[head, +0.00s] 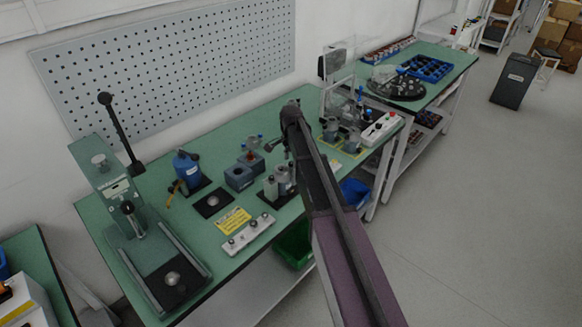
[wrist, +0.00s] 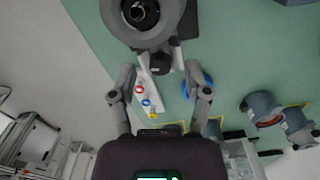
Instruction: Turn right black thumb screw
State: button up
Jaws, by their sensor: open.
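In the wrist view, a black thumb screw (wrist: 160,63) sticks out from the lower edge of a large grey round part (wrist: 110,17) with a dark central opening. The two fingers of my gripper (wrist: 159,72) are spread apart, one on each side of the screw, with visible gaps. I cannot tell from the picture how far the fingertips are above or below it. In the head view, my arm crosses the green bench and hides most of the gripper and the screw.

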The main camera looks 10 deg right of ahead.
jog(key=shift+f+b, duration=0.35)
jog(key=shift+f, duration=0.25)
grip_shut()
